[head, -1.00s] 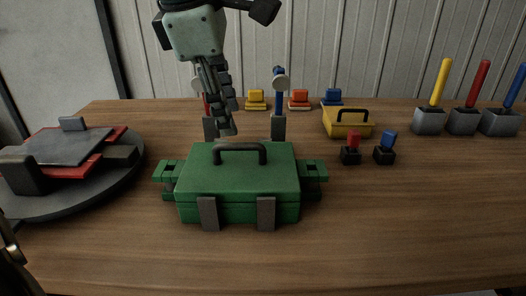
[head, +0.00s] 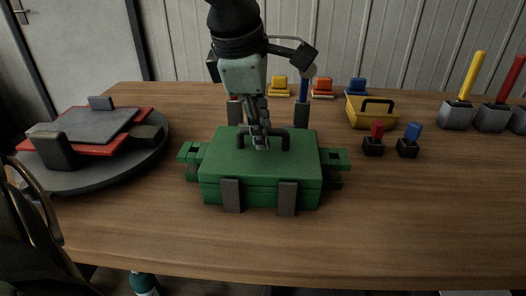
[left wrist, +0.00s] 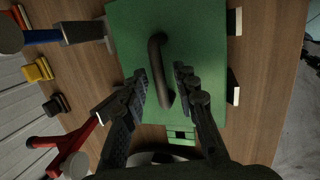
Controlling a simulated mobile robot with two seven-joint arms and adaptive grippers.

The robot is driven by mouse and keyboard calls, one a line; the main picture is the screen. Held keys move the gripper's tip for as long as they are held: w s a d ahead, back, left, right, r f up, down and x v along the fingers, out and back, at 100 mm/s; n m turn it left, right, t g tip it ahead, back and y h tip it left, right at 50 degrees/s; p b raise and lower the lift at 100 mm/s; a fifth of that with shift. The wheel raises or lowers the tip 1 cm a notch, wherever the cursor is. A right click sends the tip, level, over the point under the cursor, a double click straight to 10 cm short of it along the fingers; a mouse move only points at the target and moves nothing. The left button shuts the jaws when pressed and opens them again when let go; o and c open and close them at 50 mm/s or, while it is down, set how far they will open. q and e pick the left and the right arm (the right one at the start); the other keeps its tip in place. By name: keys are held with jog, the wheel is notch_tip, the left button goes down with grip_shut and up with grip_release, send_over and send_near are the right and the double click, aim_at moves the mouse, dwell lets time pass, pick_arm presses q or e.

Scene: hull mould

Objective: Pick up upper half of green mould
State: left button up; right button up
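The green mould (head: 255,170) sits closed on the wooden table, its upper half (head: 226,152) resting on the lower half (head: 258,195). A dark arched handle (head: 283,136) stands on the upper half; the left wrist view shows this handle (left wrist: 157,55) too. My left gripper (head: 262,145) points down at the handle from above. In the left wrist view its two fingers (left wrist: 160,70) are apart, one on each side of the handle, with no clear contact. The fingers hide part of the handle in the head view. My right gripper is not in view.
A round grey stand (head: 95,182) with a red and grey mould (head: 95,130) is at left. A yellow mould (head: 372,115) and small red and blue handled tools (head: 408,146) are at right. Upright clamps (head: 304,112) stand behind the green mould. The front table is clear.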

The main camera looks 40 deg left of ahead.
pick_arm(q)
grip_shut()
jog(key=shift+w+r, duration=0.1)
dwell(0.3)
